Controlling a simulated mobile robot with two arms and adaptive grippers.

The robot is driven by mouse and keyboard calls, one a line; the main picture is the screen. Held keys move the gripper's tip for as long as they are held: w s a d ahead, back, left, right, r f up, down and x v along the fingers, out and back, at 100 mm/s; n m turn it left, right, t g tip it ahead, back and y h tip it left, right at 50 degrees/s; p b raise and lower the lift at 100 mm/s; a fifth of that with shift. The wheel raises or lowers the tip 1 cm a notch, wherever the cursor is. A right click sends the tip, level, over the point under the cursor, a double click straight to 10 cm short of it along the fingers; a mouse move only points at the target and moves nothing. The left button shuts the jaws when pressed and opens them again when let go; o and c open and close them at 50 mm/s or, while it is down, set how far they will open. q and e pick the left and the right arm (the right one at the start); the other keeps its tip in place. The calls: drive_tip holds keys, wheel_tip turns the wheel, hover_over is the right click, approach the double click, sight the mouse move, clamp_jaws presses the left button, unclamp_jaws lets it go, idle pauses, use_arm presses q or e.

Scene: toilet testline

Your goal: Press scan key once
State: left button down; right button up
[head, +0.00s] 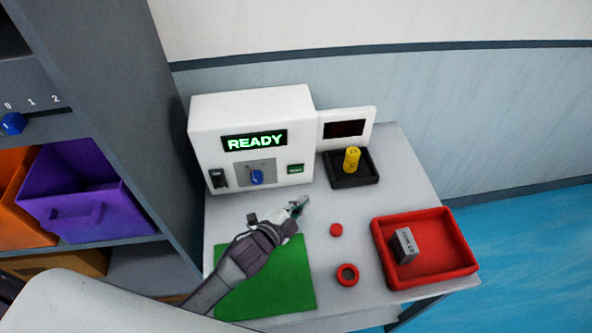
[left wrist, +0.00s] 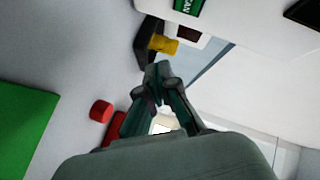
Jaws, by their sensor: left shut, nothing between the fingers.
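The white machine (head: 205,118) stands at the back of the table with a lit green READY display (head: 254,141). The small green scan key (head: 296,169) is on the lower right of its front face. Part of the key also shows at the top edge of the left wrist view (left wrist: 188,6). My left gripper (head: 300,205) is shut and empty, in front of and below the key in the head view, apart from it. Its closed fingertips also show in the left wrist view (left wrist: 158,76). My right gripper is not in view.
A black tray (head: 366,181) holds a yellow cylinder (head: 351,160). A red tray (head: 450,271) holds a grey box (head: 405,246). A red cap (head: 336,230) and red ring (head: 347,275) lie beside a green mat (head: 290,290). A blue knob (head: 257,177) is left of the key.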

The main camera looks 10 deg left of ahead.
sight(302, 171)
use_arm(q)
drive_tip(key=w, duration=0.1)
drive_tip(key=w+a, duration=0.1)
drive_tip(key=w, duration=0.1)
drive_tip(key=w+a+b, duration=0.1)
drive_tip(key=w, duration=0.1)
drive_tip(key=shift+w+a, duration=0.3)
drive_tip(key=shift+w, duration=0.2)
drive_tip(key=shift+w+a, duration=0.1)
drive_tip(key=shift+w, duration=0.15)
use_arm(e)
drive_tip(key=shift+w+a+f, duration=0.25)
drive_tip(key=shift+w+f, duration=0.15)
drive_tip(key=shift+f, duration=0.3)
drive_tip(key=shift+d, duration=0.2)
use_arm(q)
drive_tip(key=shift+w+a, duration=0.1)
drive_tip(key=shift+w, duration=0.05)
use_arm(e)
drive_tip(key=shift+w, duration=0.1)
use_arm(q)
drive_tip(key=shift+w+a, duration=0.1)
drive_tip(key=shift+w, duration=0.15)
